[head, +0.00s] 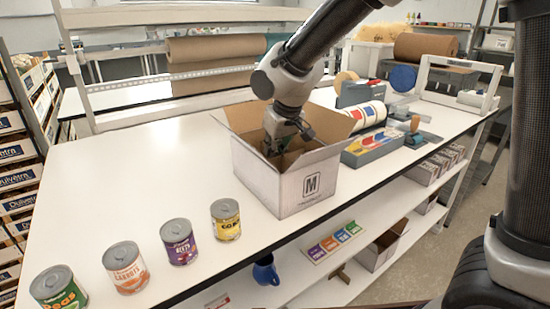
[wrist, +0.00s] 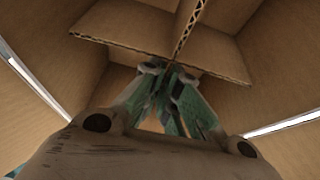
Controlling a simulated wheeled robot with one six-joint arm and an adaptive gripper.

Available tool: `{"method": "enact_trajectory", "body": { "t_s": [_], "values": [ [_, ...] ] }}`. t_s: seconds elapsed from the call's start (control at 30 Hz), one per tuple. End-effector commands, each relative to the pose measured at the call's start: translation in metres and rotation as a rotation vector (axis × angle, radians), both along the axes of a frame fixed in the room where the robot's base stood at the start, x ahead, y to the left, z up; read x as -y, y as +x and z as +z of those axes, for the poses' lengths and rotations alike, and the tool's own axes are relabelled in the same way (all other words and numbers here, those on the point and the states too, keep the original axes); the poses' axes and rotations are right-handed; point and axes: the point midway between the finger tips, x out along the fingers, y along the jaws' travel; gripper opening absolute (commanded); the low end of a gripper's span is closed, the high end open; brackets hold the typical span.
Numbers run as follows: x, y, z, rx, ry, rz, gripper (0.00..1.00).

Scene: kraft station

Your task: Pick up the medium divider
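A brown cardboard divider (wrist: 127,47) with crossing panels and corrugated edges sits inside the open cardboard box in the wrist view. My gripper (wrist: 167,69) reaches down into the box, its green fingers drawn together at the crossing of the panels. The fingertips appear shut on the divider there; the exact contact is partly hidden. The box (head: 290,185), white outside with an M on its front, stands on the white table with its flaps open. In the head view my gripper (head: 276,148) is partly below the rim, and the divider is hidden.
Cans of peas (head: 60,287), carrots (head: 126,267), beets (head: 179,242) and corn (head: 226,220) stand left of the box. A grey label dispenser (head: 372,148) stands close on its right. The box walls surround my gripper. The table (head: 120,190) is clear at the left.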

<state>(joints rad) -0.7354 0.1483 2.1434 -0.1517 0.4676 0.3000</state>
Motion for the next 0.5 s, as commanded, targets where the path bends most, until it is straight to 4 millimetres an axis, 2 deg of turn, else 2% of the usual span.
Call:
{"method": "enact_trajectory", "body": {
  "t_s": [0.17,0.5],
  "values": [
    [-0.001,0.001,0.031,0.004,0.004,-0.001,0.0],
    [-0.001,0.0,0.106,0.004,0.003,0.0,0.0]
  ]
}}
